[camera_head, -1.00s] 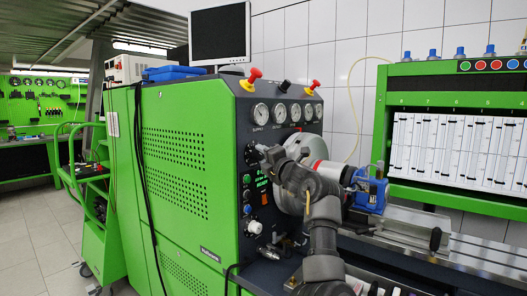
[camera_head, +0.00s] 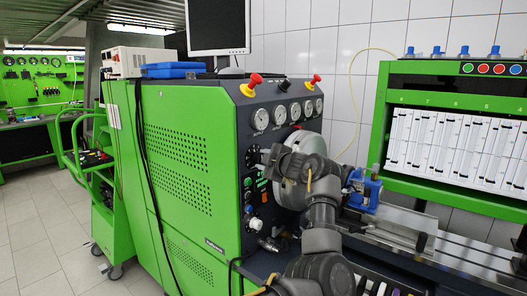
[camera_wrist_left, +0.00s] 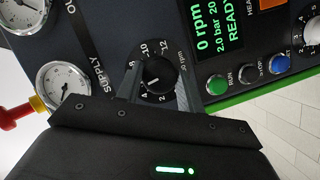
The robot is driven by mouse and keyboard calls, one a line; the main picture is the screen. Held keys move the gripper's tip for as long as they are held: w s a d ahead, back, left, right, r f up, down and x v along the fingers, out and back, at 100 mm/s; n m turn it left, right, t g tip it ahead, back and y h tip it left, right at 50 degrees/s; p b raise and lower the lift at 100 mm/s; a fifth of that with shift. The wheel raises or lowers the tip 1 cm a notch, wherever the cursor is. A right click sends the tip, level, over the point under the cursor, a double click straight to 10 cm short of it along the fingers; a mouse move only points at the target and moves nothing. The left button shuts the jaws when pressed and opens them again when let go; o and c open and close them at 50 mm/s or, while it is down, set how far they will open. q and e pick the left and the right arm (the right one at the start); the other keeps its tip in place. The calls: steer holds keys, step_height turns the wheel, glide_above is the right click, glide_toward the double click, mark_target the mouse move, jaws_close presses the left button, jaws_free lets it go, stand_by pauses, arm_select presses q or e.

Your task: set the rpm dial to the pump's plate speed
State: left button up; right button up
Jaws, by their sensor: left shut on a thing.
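The rpm dial (camera_wrist_left: 158,75) is a round black knob with a numbered scale on the dark panel. My left gripper (camera_wrist_left: 160,92) is shut on it, with one finger on each side of the knob. In the head view my left gripper (camera_head: 264,156) reaches the panel, and the arm hides part of it. I cannot read the dial's setting for certain. The green display (camera_wrist_left: 217,28) reads 0 rpm, 2.0 bar and READY. The blue pump (camera_head: 366,192) is mounted on the bench to the right of the arm; its plate is not readable. My right gripper is not in view.
Green, black and blue buttons (camera_wrist_left: 248,72) sit close to the dial. Pressure gauges (camera_wrist_left: 64,86) and a red-and-yellow emergency knob (camera_wrist_left: 22,112) lie on the other side. A green trolley (camera_head: 105,205) stands left of the green cabinet (camera_head: 190,165).

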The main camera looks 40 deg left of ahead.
arm_select(q)
steer(key=shift+m+g+p, duration=0.3)
steer(key=shift+m+p, duration=0.3)
steer(key=shift+p, duration=0.2)
steer(key=o, duration=1)
